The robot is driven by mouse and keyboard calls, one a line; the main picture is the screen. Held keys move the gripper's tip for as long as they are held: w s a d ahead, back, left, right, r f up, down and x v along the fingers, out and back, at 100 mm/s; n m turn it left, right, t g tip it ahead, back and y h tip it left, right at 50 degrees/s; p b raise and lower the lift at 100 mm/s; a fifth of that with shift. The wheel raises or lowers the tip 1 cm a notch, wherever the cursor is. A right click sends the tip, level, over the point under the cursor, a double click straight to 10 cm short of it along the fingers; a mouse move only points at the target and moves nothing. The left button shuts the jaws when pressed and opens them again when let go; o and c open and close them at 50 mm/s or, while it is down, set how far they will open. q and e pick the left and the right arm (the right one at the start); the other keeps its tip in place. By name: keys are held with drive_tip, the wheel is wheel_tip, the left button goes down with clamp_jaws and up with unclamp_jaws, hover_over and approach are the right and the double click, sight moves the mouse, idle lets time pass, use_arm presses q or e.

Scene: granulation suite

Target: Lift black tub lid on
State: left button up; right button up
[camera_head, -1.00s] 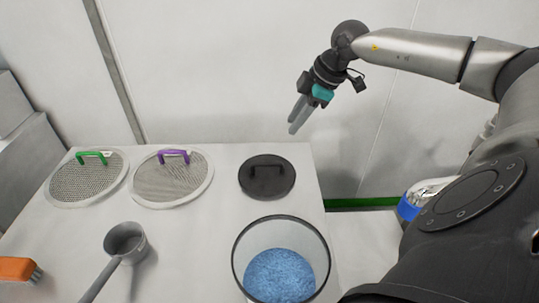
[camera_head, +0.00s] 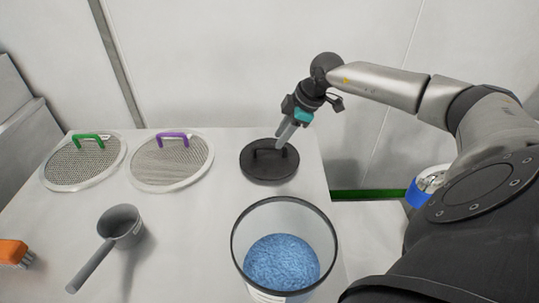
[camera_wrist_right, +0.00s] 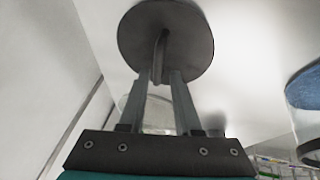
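The round black lid (camera_head: 268,174) lies flat on the white table at the back right, its bar handle on top. It also shows in the right wrist view (camera_wrist_right: 190,45), with the handle (camera_wrist_right: 161,48) end-on. My right gripper (camera_head: 283,145) points down at the handle. In the wrist view its two fingers stand apart, with the handle's near end between them and gaps at the sides. The clear tub (camera_head: 239,262) with blue granules (camera_head: 282,262) stands open in front of the lid. My left gripper is not in view.
Two mesh sieve discs, one with a green handle (camera_head: 89,138) and one with a purple handle (camera_head: 172,136), lie at the back left. A grey scoop (camera_head: 121,226) and an orange brush (camera_head: 13,252) lie in front. A wall stands behind the table (camera_head: 190,225).

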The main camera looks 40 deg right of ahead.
sight(273, 147)
drive_tip(key=shift+b+x, duration=0.65)
drive_tip(key=shift+x, duration=2.25)
drive_tip(key=shift+w+d, duration=0.1)
drive_tip(key=shift+d, duration=0.05)
drive_tip(key=shift+c, duration=0.3)
clamp_jaws()
